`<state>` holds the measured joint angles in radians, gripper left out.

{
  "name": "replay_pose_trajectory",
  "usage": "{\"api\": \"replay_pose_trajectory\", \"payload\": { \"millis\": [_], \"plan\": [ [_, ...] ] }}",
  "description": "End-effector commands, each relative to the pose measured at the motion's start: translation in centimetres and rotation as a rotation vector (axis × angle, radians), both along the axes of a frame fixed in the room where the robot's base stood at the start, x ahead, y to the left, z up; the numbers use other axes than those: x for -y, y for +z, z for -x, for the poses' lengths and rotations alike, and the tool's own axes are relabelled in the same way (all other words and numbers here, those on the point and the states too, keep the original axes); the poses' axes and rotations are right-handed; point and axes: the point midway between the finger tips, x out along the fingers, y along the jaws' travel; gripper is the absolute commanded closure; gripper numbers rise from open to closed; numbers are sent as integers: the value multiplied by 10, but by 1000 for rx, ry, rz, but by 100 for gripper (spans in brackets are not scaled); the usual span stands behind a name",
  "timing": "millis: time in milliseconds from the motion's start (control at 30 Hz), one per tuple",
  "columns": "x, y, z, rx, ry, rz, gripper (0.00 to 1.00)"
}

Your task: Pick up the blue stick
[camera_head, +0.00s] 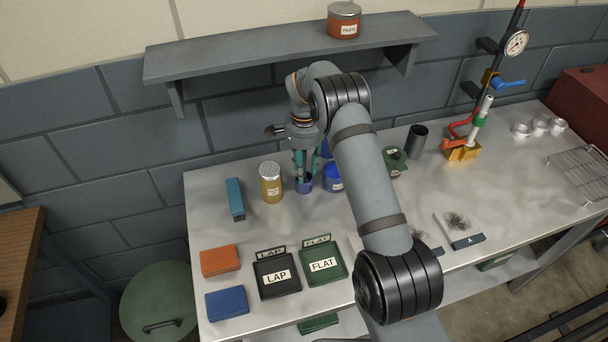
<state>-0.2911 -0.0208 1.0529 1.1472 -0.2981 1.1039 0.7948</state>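A long teal-blue bar (235,199) lies on the left of the metal bench; it is the most stick-like blue thing I see, but I cannot tell if it is the blue stick. My gripper (306,175) points down at the back of the bench, right of the bar. Its teal fingers are right above or at a small dark-blue cup (304,187). The fingers look a little apart, but what lies between them is too small to tell. A blue can (333,183) stands just right of the cup, partly hidden by my arm.
A yellow shaker (270,184) stands close left of the cup. Black LAP (277,292) and green FLAT (337,276) trays, an orange block (220,261) and a blue block (227,303) lie in front. A shelf (280,52) with a tin (344,20) is above. My arm hides the bench's middle.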

Motion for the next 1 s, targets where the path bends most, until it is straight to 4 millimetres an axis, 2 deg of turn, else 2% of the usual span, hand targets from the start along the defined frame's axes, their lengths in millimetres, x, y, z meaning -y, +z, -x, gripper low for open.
{"api": "replay_pose_trajectory", "payload": {
  "millis": [300,867,1000],
  "plan": [
    [0,-6,0,1,1,0,67],
    [0,-6,0,1,1,0,100],
    [0,-6,0,1,1,0,100]
  ]
}}
